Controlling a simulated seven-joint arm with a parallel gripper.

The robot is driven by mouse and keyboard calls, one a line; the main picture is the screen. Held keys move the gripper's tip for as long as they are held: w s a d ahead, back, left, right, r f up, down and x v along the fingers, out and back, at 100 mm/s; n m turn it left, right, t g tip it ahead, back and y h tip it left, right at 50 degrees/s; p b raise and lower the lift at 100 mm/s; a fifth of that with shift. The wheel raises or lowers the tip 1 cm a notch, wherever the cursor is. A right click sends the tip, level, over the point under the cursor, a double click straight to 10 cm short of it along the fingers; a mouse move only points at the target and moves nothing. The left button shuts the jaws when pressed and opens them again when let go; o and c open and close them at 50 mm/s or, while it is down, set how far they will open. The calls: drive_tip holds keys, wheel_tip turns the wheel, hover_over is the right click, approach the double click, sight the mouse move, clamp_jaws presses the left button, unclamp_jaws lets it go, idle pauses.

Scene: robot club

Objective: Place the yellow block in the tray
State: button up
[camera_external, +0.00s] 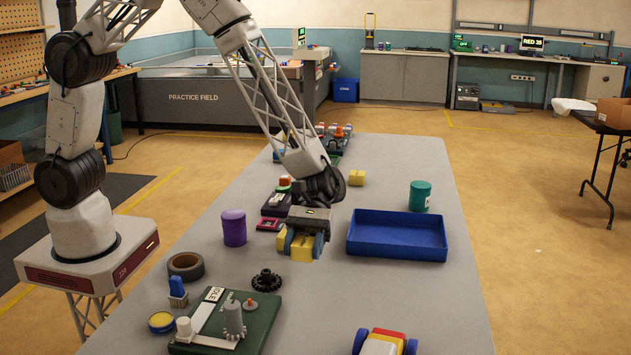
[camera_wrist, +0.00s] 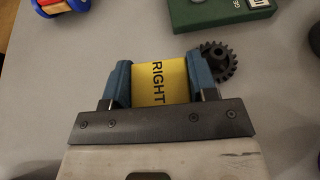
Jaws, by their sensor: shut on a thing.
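My gripper (camera_external: 303,245) is shut on a yellow block (camera_external: 301,249) and holds it above the grey table, left of the tray. In the wrist view the block (camera_wrist: 161,81) sits between the two blue fingers of my gripper (camera_wrist: 160,84), with the word RIGHT on its face. The blue tray (camera_external: 397,249) lies on the table to the right of my gripper and looks empty.
A green canister (camera_external: 420,196) stands behind the tray. A purple canister (camera_external: 233,228) is left of my gripper. A black gear (camera_external: 267,280), a tape roll (camera_external: 185,266), a green board (camera_external: 225,325) and a toy car (camera_external: 385,342) lie nearer the front. The table between gripper and tray is clear.

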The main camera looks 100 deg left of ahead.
drive_tip(key=w+a+r+n+t, duration=0.2)
drive_tip(key=w+a+r+t, duration=0.1)
drive_tip(key=w+a, duration=0.5)
drive_tip(key=w+a+r+n+t+y, duration=0.1)
drive_tip(key=w+a+r+n+t, duration=0.1)
drive_tip(key=w+a, duration=0.6)
drive_tip(key=shift+w+a+r+n+t, duration=0.15)
drive_tip(key=shift+w+r+n+t, duration=0.25)
drive_tip(key=shift+w+n+t, duration=0.2)
approach(393, 254)
drive_tip(key=shift+w+d+r, duration=0.3)
drive_tip(key=shift+d+r, duration=0.05)
drive_tip(key=shift+d, duration=0.2)
drive_tip(key=shift+w+d+r, duration=0.25)
drive_tip(key=shift+d+r, duration=0.15)
drive_tip(key=shift+d, duration=0.15)
drive_tip(key=shift+w+d+r, duration=0.3)
drive_tip(key=shift+d+r, duration=0.05)
drive_tip(key=shift+d, duration=0.25)
drive_tip(key=shift+f, duration=0.1)
drive_tip(key=shift+f, duration=1.8)
drive_tip(key=shift+f, duration=0.1)
